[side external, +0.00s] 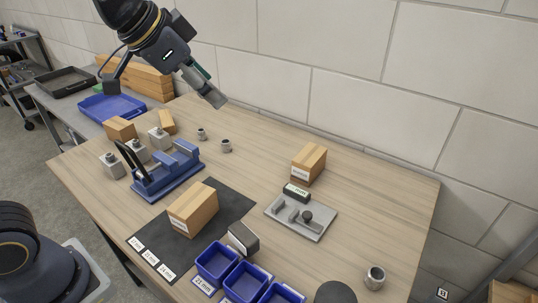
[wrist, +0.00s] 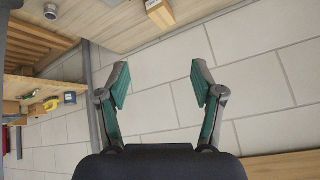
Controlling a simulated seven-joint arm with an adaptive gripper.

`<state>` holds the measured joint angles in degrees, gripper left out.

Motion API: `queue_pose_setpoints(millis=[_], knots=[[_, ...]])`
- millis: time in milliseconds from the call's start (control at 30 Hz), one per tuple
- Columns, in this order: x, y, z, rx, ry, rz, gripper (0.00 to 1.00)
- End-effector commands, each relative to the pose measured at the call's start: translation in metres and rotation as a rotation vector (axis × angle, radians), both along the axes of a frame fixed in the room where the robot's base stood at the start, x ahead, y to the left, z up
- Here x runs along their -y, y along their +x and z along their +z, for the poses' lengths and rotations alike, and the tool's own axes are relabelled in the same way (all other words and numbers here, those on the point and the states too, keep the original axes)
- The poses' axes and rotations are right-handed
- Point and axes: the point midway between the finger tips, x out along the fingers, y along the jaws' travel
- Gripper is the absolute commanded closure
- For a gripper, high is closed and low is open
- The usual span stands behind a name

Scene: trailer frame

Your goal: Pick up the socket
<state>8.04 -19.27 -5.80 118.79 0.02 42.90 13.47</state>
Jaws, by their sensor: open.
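Three small grey metal sockets stand on the wooden table. Two are near the back, a left one (side external: 201,134) and a slightly larger one (side external: 226,146); a bigger one (side external: 375,277) is at the front right. A round metal socket (wrist: 50,11) also shows at the top left of the wrist view; I cannot tell which one it is. My gripper (side external: 212,96) is above the back edge of the table, apart from the sockets. In the wrist view my gripper (wrist: 160,78) is open and empty, with mostly wall between its fingers.
A blue fixture (side external: 168,174) and several metal blocks stand left of the sockets. Wooden blocks (side external: 309,163), a grey plate (side external: 300,216) and blue bins (side external: 216,264) occupy the middle and front. A block wall (side external: 340,60) rises behind. The table's right side is largely clear.

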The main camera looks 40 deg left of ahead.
Motion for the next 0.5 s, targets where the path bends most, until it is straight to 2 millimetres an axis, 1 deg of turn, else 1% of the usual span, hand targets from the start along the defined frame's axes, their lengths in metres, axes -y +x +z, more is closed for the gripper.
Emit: queue_pose_setpoints(millis=[33,67,100,167,200,233,267,300,367,400,500], knots=[[0.032,0.022,-0.006,-0.017,0.012,-0.086,0.33],[0.05,0.034,-0.01,-0.023,0.017,-0.134,0.33],[0.077,0.048,-0.017,-0.032,0.022,-0.198,0.33],[0.118,0.064,-0.034,-0.053,0.024,-0.291,0.33],[0.146,0.071,-0.047,-0.071,0.024,-0.35,0.33],[0.166,0.074,-0.058,-0.086,0.023,-0.39,0.33],[0.185,0.076,-0.07,-0.103,0.022,-0.426,0.33],[0.209,0.076,-0.087,-0.127,0.019,-0.471,0.33],[0.238,0.072,-0.112,-0.166,0.016,-0.523,0.33],[0.254,0.067,-0.128,-0.195,0.016,-0.551,0.33],[0.279,0.051,-0.162,-0.258,0.025,-0.603,0.33]])
